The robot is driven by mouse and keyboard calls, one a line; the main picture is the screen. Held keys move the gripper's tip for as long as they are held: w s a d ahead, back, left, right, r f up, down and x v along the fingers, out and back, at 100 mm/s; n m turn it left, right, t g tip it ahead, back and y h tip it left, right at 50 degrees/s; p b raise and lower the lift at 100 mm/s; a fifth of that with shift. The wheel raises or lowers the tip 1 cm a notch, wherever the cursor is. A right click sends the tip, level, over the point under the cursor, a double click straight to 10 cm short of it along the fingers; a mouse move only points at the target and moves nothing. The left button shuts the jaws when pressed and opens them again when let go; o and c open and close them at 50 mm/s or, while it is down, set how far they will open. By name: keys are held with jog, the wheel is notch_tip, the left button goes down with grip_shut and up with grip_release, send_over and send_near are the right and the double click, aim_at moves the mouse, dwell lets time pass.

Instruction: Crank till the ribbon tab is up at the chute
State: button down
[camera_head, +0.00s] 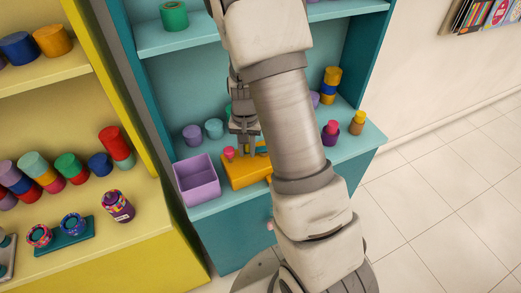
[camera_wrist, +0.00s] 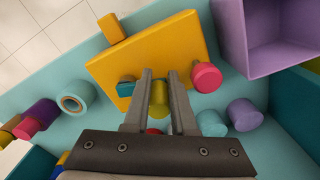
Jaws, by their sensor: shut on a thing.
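An orange box (camera_head: 240,174) stands on the teal shelf, and in the wrist view the box (camera_wrist: 140,52) has a small orange block (camera_wrist: 112,28) at its far edge. My gripper (camera_wrist: 161,76) is over the box's near side, its fingers closed about a yellow-olive knob (camera_wrist: 158,93). A red part shows below the knob, partly hidden. A round pink knob (camera_wrist: 206,77) is just right of the right finger; it also shows in the head view (camera_head: 229,153). A small teal piece (camera_wrist: 125,89) is left of the fingers. I cannot make out a ribbon tab.
A purple open bin (camera_head: 197,180) stands left of the box in the head view. Purple and teal cylinders (camera_wrist: 212,123) sit near the gripper. A teal ring-shaped roll (camera_wrist: 75,97) and stacked coloured pieces (camera_head: 331,84) are on the other side. A yellow shelf (camera_head: 120,255) is at left.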

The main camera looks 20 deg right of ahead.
jog(key=shift+w+d, duration=0.45)
jog(key=shift+d, duration=0.15)
jog(key=shift+w+d, duration=0.2)
jog(key=shift+w, duration=0.35)
jog(key=shift+a, duration=0.1)
jog(key=shift+w, duration=0.1)
